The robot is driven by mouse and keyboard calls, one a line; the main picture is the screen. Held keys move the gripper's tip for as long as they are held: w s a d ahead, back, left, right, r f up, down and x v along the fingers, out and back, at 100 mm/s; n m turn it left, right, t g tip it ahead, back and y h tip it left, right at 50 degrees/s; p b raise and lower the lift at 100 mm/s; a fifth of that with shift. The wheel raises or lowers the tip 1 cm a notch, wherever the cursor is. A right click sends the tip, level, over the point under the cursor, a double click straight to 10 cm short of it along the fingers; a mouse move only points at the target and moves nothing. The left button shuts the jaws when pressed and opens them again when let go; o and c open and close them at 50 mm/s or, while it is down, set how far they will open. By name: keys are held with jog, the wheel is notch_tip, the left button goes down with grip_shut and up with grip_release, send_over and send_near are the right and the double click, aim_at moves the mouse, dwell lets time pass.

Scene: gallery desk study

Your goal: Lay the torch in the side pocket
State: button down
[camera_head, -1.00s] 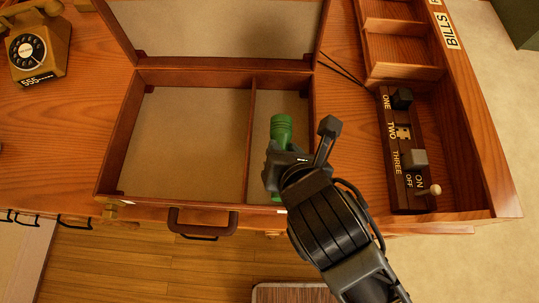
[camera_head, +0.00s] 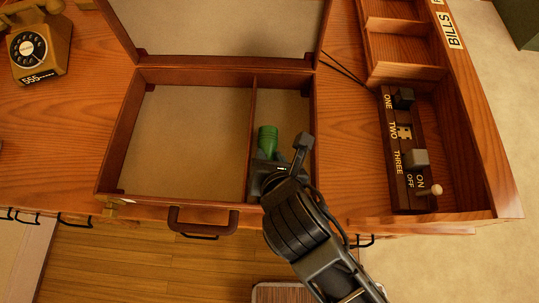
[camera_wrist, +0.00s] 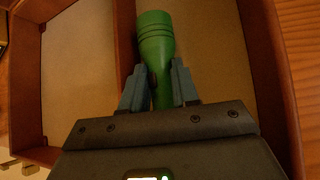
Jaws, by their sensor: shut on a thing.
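The green torch (camera_head: 267,139) is in the right-hand, narrow part of the open wooden case, the side pocket (camera_head: 287,105). My gripper (camera_head: 268,167) is shut on the torch, with one finger on each side of its body. In the wrist view, the torch (camera_wrist: 155,45) points away from my gripper (camera_wrist: 160,88), its ribbed wide end farthest. The torch lies close to the divider (camera_wrist: 125,35) on its left. Its near end is hidden by my gripper. I cannot tell whether it touches the pocket floor.
The case's large left compartment (camera_head: 186,140) is empty. Its lid (camera_head: 215,28) stands open at the back, and a handle (camera_head: 203,222) is at the front. A switch strip (camera_head: 404,150) lies to the right in a wooden tray. A telephone (camera_head: 38,45) is far left.

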jog(key=c, duration=1.1)
grip_release()
jog(key=shift+r, duration=0.2)
jog(key=v, duration=1.2)
